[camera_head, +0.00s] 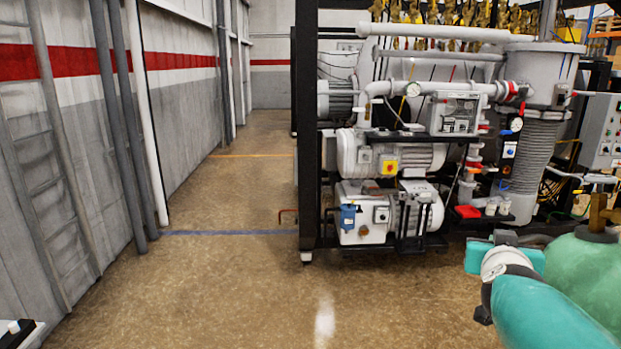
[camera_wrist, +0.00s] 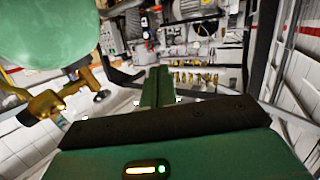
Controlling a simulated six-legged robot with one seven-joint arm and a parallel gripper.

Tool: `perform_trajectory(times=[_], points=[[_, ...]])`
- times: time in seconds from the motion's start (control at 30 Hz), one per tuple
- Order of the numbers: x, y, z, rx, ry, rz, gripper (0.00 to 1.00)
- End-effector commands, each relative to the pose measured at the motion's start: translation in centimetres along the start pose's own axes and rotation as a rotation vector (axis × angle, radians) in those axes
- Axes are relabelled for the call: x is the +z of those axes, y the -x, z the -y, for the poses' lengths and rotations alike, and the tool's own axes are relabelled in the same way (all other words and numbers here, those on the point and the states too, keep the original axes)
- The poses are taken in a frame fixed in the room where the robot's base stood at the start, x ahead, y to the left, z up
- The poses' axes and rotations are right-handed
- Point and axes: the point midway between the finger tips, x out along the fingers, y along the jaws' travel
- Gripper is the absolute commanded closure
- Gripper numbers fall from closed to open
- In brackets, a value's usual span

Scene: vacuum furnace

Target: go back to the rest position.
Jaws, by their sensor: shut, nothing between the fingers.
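My gripper shows in the wrist view (camera_wrist: 158,85) as two green fingers side by side, closed together with nothing between them. In the head view my teal arm reaches in from the lower right. The gripper itself is hard to make out there. A green rounded tank (camera_head: 588,268) stands at the right edge, close beside my arm. It also fills the upper left of the wrist view (camera_wrist: 45,30), with its brass valve (camera_wrist: 40,105) below it in that tilted picture. I cannot tell the exact gap between arm and tank.
The vacuum furnace's pumps (camera_head: 385,185) stand in a black frame (camera_head: 307,130) at centre right, beyond my arm. A grey control box (camera_head: 600,130) is at the far right. A ladder (camera_head: 45,180) and pipes line the left wall. The floor (camera_head: 220,270) at centre left is clear.

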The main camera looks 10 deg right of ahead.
Motion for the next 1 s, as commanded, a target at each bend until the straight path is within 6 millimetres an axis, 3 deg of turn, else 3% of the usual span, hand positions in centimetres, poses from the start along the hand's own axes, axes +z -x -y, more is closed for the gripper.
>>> perform_trajectory(times=[0.03,0.1,0.2,0.33,0.5,0.6,1.0], points=[[0.6,1.2,3.4,-0.102,0.007,0.034,1.00],[2.1,3.3,7.5,-0.235,0.021,0.105,1.00],[4.9,7.1,12.6,-0.403,0.056,0.232,1.00],[9.6,13.4,16.9,-0.563,0.139,0.442,1.00],[15.2,20.3,17.5,-0.614,0.272,0.690,1.00],[16.8,22.3,16.7,-0.596,0.322,0.769,1.00],[17.5,23.1,16.2,-0.580,0.342,0.805,1.00]])
